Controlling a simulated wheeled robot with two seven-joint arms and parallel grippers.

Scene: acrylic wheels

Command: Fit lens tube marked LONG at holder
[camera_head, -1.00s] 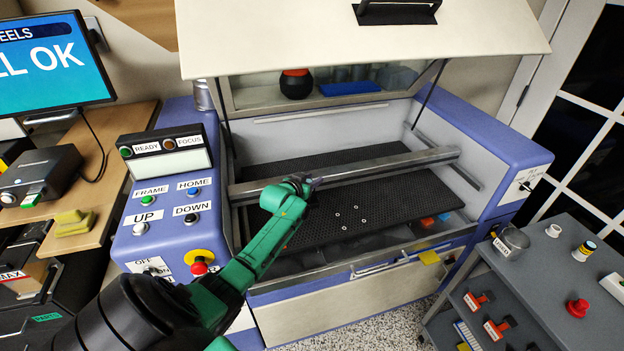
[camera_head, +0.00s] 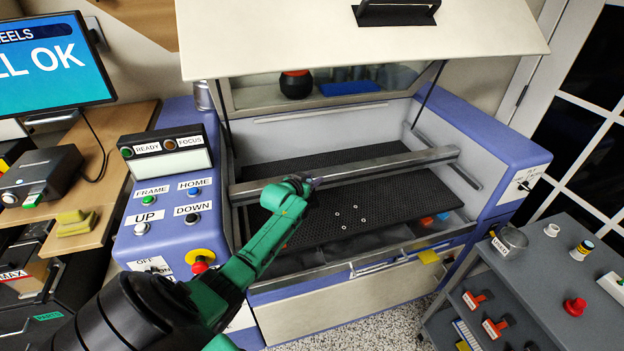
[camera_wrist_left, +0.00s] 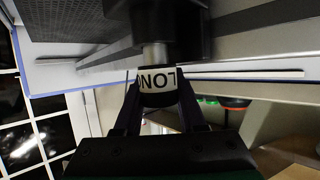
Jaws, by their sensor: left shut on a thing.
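The lens tube (camera_wrist_left: 158,82) shows in the left wrist view with a white band reading LONG, upside down there. My left gripper (camera_wrist_left: 158,103) is shut on it, one finger on each side. The tube's metal end meets a dark block, which looks like the holder (camera_wrist_left: 165,25); I cannot tell how far it is seated. In the head view my left gripper (camera_head: 308,184) is at the metal rail (camera_head: 350,172) inside the open machine, and the tube is too small to make out. My right gripper is not in view.
The machine's lid (camera_head: 350,45) stands open above. Small rings (camera_head: 345,215) lie on the black honeycomb bed (camera_head: 400,200). A control panel (camera_head: 170,200) with buttons is at the left. A grey cart (camera_head: 550,270) with several items stands at the right.

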